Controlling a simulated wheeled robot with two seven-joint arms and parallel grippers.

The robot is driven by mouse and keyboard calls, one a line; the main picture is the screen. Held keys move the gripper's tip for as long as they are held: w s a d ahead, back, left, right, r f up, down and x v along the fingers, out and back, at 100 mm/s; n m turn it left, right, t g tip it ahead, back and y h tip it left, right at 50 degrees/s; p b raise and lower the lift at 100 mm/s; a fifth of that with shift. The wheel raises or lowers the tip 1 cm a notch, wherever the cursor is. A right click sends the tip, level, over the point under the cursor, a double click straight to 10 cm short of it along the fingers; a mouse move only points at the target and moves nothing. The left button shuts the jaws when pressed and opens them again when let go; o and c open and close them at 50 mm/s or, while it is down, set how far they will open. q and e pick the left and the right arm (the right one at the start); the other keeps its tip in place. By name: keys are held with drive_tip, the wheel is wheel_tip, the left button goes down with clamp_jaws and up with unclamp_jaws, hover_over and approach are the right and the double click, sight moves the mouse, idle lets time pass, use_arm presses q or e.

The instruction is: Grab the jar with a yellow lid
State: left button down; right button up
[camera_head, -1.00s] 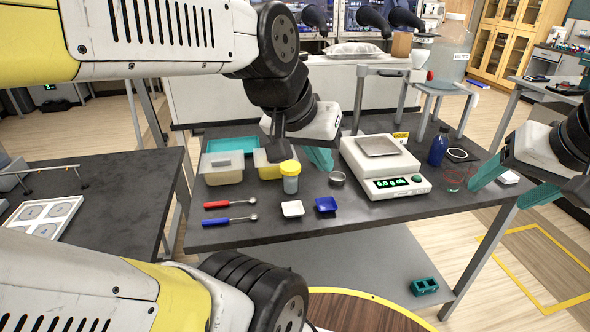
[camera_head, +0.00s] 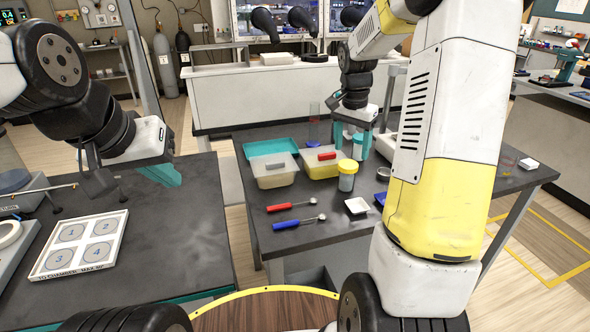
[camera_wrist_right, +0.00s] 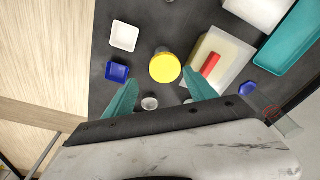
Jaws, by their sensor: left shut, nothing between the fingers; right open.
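The jar with a yellow lid (camera_head: 347,175) stands upright on the dark table, its body greyish and see-through. In the right wrist view its yellow lid (camera_wrist_right: 165,67) is seen from above, just beyond the fingertips and roughly between their lines. My right gripper (camera_head: 359,145) is open above the table, behind the jar in the head view; its teal fingers (camera_wrist_right: 160,88) also show in the wrist view. I see no contact with the jar. My left gripper (camera_head: 165,178) is shut and empty above the left table, away from the jar.
Tubs (camera_head: 274,171) and a teal tray (camera_head: 270,147) are left of the jar. A red-handled spoon (camera_head: 285,207), a blue-handled spoon (camera_head: 292,224) and a white dish (camera_head: 357,206) lie in front. A clear cylinder (camera_head: 314,120) stands behind. A numbered tray (camera_head: 50,262) is on the left table.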

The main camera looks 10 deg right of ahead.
sight(346, 165)
drive_tip(key=shift+w+a+f, duration=0.45)
drive_tip(key=shift+a+f, duration=0.05)
drive_tip(key=shift+f, duration=0.3)
drive_tip(key=f, duration=0.5)
drive_tip(key=shift+w+d+f, duration=0.15)
drive_tip(key=shift+w+d, duration=0.05)
drive_tip(key=shift+d, duration=0.05)
drive_tip(key=shift+w+d+f, duration=0.1)
drive_tip(key=shift+d+f, duration=0.1)
drive_tip(key=shift+f, duration=0.75)
drive_tip(key=shift+w+d+f, duration=0.1)
drive_tip(key=shift+d+f, duration=0.1)
drive_tip(key=shift+f, duration=0.7)
drive_tip(key=shift+w+d+f, duration=0.1)
drive_tip(key=shift+d+f, duration=0.1)
drive_tip(key=shift+f, duration=0.75)
drive_tip(key=c, duration=1.4)
